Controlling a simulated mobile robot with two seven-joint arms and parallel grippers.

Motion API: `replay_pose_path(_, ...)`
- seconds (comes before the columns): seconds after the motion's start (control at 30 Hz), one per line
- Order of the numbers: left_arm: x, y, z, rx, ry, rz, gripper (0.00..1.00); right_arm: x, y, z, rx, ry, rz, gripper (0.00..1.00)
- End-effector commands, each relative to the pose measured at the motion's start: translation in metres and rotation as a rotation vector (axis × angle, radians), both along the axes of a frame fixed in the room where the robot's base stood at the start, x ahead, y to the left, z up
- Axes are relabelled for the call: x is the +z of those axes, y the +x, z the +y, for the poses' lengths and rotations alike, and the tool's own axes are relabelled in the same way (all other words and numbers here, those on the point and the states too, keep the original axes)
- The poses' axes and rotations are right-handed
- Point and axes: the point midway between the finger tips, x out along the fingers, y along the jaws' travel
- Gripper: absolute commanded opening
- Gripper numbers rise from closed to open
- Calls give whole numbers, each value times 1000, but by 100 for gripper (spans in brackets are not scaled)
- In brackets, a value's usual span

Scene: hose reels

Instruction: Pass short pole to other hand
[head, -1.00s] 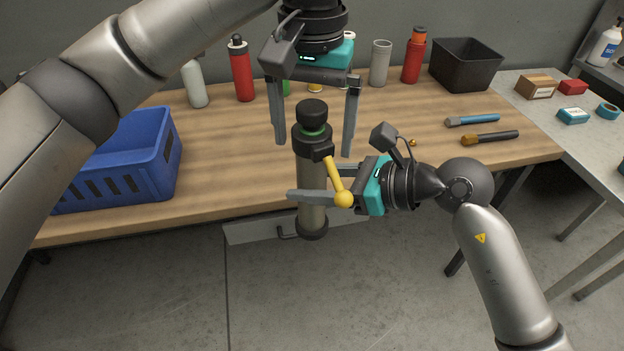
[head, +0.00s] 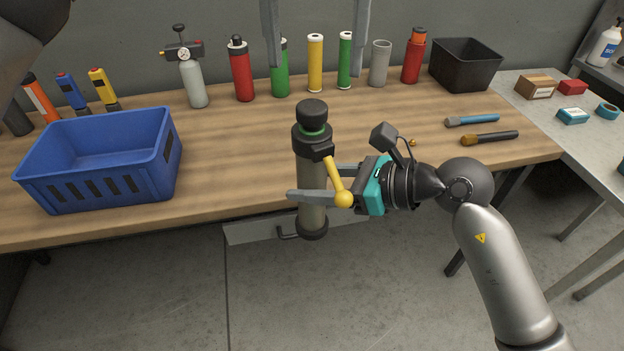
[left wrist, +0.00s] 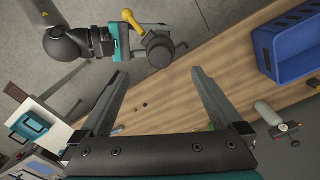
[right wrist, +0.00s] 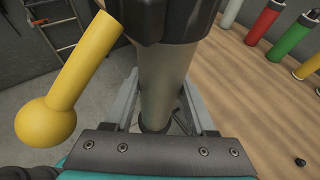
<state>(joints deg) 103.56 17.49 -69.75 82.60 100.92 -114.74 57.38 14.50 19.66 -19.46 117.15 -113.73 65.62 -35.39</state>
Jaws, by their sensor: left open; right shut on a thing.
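The short pole seems to be a grey upright cylinder (head: 312,180) with a black cap, a green ring, a black collar and a yellow ball-ended lever (head: 338,178). My right gripper (head: 315,186) is shut around its grey body and holds it in front of the table edge. The grey body also shows between the fingers in the right wrist view (right wrist: 165,78). My left gripper (head: 316,70) is open and empty, above the pole at the top of the head view. In the left wrist view the pole's black cap (left wrist: 158,48) shows end-on beyond the open fingers.
A blue crate (head: 60,190) stands on the wooden table at left. Several bottles and tubes, including a red one (head: 242,75), line the back. A black bin (head: 466,65) and two handled tools (head: 490,138) are at right. The table's middle is mostly clear.

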Motion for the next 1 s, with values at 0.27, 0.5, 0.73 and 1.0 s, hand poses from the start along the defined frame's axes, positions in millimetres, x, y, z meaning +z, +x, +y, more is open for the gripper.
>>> replay_pose_path(0.27, -63, 41, -20, 42, -189, 37, 100, 1, 0, 0, -1, 3, -3, 0)
replay_pose_path(0.5, -163, 90, -29, 146, -385, 34, 100, 1, 0, 0, -1, 3, -3, 0)
replay_pose_path(0.73, -279, 113, -12, 268, -470, 2, 100, 1, 0, 0, -1, 3, -3, 0)
replay_pose_path(1.0, -417, 94, 30, 381, -452, -42, 100, 1, 0, 0, -1, 3, -3, 0)
